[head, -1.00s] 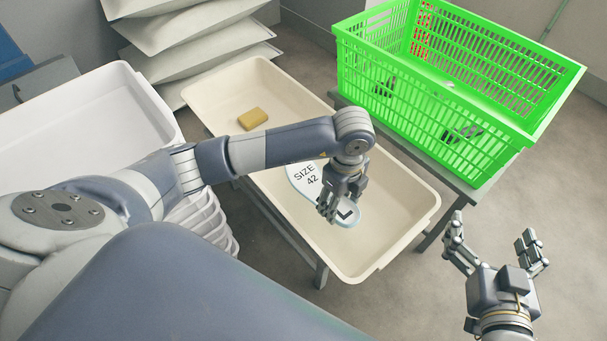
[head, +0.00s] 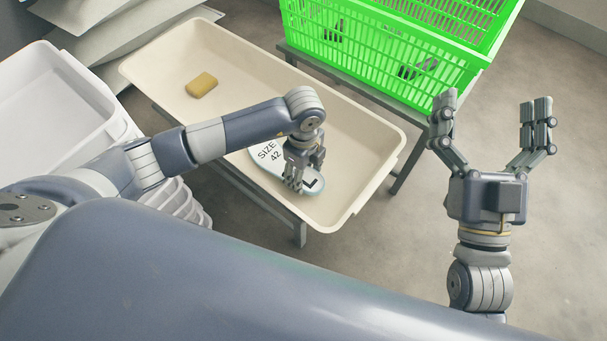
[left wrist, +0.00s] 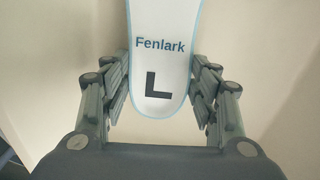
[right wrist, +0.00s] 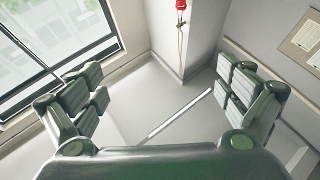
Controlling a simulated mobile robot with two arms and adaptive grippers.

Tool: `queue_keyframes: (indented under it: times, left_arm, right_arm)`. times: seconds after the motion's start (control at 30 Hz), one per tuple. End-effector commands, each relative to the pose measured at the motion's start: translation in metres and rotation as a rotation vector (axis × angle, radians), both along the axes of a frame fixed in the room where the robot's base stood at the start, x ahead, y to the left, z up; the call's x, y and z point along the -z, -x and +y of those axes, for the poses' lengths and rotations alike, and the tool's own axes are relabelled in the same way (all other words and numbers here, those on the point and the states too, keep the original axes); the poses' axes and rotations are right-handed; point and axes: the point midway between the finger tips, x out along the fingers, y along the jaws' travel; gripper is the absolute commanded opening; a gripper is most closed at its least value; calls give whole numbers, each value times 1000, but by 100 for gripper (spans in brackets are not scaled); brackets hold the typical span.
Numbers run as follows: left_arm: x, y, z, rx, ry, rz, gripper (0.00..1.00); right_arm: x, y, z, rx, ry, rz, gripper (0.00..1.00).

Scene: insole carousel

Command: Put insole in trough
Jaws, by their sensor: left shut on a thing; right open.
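A white insole (head: 268,156) with a light blue edge, marked "SIZE 42", is over the cream trough (head: 240,60), near its front right end. In the left wrist view the insole (left wrist: 160,75) shows "Fenlark" and a black "L" at its heel. My left gripper (head: 296,183) is shut on the heel end, fingers on both sides of it. I cannot tell whether the insole touches the trough floor. My right gripper (head: 492,115) is open and empty, raised to the right of the trough.
A yellow block (head: 202,85) lies in the trough's far left part. A bright green crate (head: 385,45) stands behind the trough. White stacked tubs (head: 60,95) stand at the left. The floor at the right is clear.

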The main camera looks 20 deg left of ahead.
Motion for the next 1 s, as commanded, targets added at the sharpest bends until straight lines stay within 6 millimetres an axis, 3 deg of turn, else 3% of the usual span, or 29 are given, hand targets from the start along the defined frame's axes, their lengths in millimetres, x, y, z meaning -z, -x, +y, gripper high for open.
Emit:
queue_keyframes:
  times: [0.2, 0.57, 0.6, 0.7, 1.0]
  left_arm:
    - [11, 0, 0, 1, 0, -1, 34]
    - [13, 0, 0, 0, 0, 0, 34]
    - [13, 0, 0, 1, 0, 0, 58]
    - [13, 0, 0, 1, 0, 0, 76]
    - [13, 0, 0, 1, 0, -1, 76]
  right_arm:
    - [-15, 10, -1, -5, -27, -94, 95]
    - [-18, 12, -1, -5, -31, -110, 95]
    - [-19, 13, -1, -6, -33, -115, 95]
    - [-19, 13, -1, -6, -33, -115, 95]
    - [-19, 13, -1, -6, -32, -112, 95]
